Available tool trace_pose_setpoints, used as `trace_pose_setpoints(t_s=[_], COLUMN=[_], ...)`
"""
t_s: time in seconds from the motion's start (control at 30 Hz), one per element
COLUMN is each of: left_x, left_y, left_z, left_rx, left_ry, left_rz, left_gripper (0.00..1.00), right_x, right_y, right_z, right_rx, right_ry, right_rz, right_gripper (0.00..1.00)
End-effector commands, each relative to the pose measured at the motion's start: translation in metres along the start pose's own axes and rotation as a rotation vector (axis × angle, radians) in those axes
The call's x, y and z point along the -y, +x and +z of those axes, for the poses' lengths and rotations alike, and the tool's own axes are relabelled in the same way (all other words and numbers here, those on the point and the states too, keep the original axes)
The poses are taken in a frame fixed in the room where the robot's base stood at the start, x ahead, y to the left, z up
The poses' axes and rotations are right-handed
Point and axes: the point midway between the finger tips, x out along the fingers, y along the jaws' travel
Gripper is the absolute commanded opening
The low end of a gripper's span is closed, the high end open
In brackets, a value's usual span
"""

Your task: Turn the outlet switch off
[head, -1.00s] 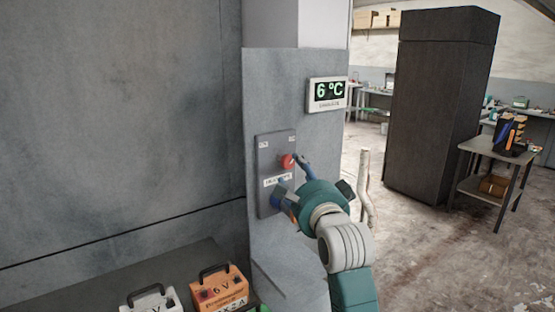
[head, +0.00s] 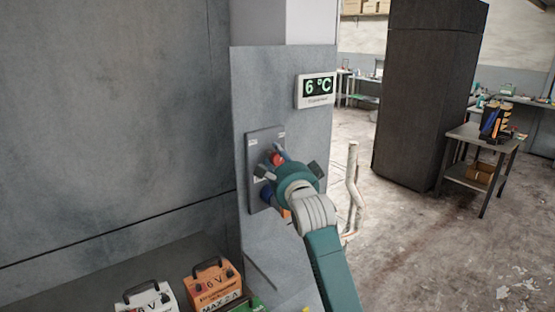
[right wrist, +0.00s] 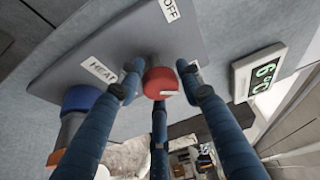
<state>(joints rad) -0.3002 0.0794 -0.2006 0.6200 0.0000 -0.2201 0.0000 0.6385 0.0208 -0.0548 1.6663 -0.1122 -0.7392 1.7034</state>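The switch panel (head: 264,140) is a grey plate on the wall pillar, with a red knob (head: 276,158) on it. In the right wrist view the red knob (right wrist: 161,82) is central, with an OFF label (right wrist: 170,9) above it. A HEAT label (right wrist: 98,68) and a blue plug-like part (right wrist: 82,98) are at its left. My right gripper (head: 273,172) is at the panel. In the right wrist view its fingers (right wrist: 160,78) are spread around the red knob; firm contact does not show. My left gripper is not in view.
An orange battery box (head: 213,286) and a white one (head: 150,298) stand on the lower left surface. A dark cabinet (head: 427,95) and side table (head: 476,135) stand farther right.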

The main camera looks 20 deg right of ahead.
Motion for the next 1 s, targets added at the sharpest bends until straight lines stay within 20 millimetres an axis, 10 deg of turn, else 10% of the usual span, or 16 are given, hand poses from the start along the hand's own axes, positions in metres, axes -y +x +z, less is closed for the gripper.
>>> trace_pose_setpoints(t_s=[0.13, 1.0], left_x=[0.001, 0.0], left_y=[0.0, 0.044], left_z=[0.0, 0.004], left_rx=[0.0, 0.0], left_ry=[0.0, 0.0], left_rz=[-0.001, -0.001], left_gripper=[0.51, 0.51], right_x=[0.0, -0.004], right_y=[0.0, 0.0], right_z=[0.0, -0.002], right_rx=[0.0, -0.004], right_ry=[0.0, -0.42], right_rz=[0.0, -0.174], right_gripper=[0.06, 0.06])
